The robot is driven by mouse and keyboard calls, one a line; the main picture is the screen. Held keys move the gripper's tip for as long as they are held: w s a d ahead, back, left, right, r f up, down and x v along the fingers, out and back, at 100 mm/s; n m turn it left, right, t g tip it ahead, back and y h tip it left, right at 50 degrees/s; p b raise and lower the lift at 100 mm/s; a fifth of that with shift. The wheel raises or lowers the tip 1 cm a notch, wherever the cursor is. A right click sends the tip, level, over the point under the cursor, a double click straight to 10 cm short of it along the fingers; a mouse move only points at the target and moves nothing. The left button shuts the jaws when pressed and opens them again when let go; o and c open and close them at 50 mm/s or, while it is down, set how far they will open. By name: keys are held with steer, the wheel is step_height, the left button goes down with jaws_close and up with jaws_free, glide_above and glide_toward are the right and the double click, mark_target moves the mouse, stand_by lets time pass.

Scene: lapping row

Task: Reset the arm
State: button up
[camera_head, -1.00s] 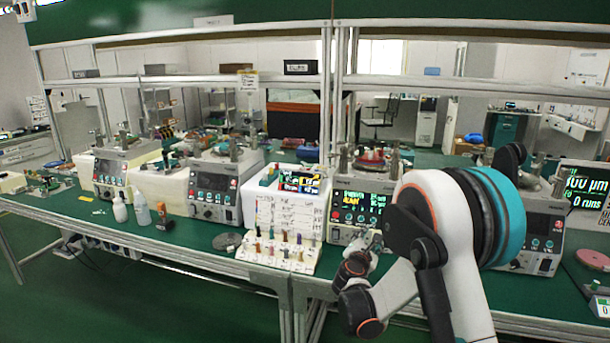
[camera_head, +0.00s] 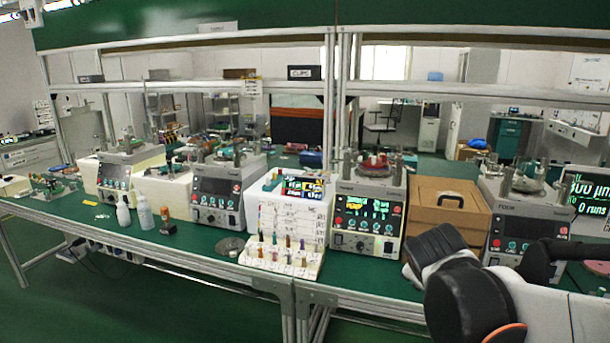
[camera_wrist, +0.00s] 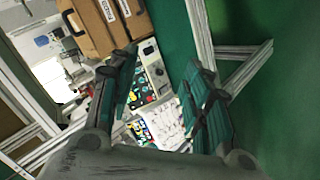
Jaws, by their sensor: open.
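My gripper (camera_wrist: 158,100) shows in the wrist view with its two fingers spread apart and nothing between them. Beyond the fingers, and clear of them, are a lapping machine's front panel (camera_wrist: 150,75) and the white rack with small coloured pieces (camera_wrist: 165,125). In the head view my arm is at the lower right, in front of the bench; the gripper's fingers cannot be made out there.
A green bench (camera_head: 200,238) carries several lapping machines, one with a lit panel (camera_head: 365,215). A brown wooden case (camera_head: 447,206), a white rack (camera_head: 285,258), bottles (camera_head: 144,212) and a round grey plate (camera_head: 229,244) stand on it. Metal shelf posts (camera_head: 330,100) rise behind.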

steer(key=s+a+f+m+y, duration=0.1)
steer(key=s+m, duration=0.1)
steer(key=s, duration=0.4)
steer(key=s+a+f+m+g+y, duration=0.1)
steer(key=s+a+m, duration=0.1)
steer(key=s, duration=0.5)
steer(key=s+a+f+m+g+y, duration=0.1)
steer(key=s+a+f+m+y, duration=0.1)
steer(key=s, duration=0.5)
steer(key=shift+m, duration=0.8)
